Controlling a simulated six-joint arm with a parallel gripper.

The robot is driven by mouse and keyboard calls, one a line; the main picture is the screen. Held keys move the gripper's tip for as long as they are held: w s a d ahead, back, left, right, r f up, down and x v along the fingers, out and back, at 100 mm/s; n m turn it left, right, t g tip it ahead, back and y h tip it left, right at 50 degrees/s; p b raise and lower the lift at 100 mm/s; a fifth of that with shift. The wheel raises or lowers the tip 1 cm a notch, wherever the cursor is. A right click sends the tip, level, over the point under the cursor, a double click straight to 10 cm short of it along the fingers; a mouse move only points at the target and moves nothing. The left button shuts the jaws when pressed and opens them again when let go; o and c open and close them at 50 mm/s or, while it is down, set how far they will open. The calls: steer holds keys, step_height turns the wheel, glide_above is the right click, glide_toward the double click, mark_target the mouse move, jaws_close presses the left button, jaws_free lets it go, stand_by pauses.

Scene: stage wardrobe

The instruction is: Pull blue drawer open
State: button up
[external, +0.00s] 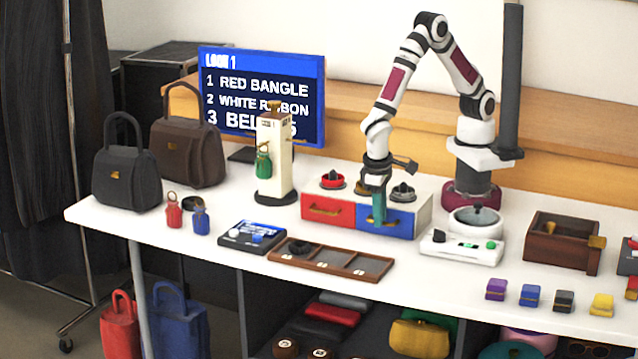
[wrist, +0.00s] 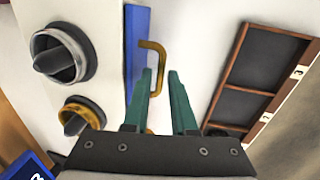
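The blue drawer (external: 402,224) is the right one of two drawers in a low white cabinet, its front about level with the red drawer's. In the wrist view, its blue front (wrist: 137,35) shows edge-on with a brass handle (wrist: 160,50). My gripper (external: 379,222) points down just in front of the blue drawer and covers much of its handle. In the wrist view, my gripper's teal fingers (wrist: 160,72) are apart, with the handle bar at the gap between their tips. I cannot tell whether either finger touches it.
The red drawer (external: 327,211) is to the left. Round items with dark knobs, including a grey one (external: 403,193), stand on the cabinet top. A brown compartment tray (external: 340,262) lies in front, with a strip of bare table between. A white device (external: 460,248) stands to the right.

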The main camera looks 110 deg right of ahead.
jaws_close()
stand_by(1.4)
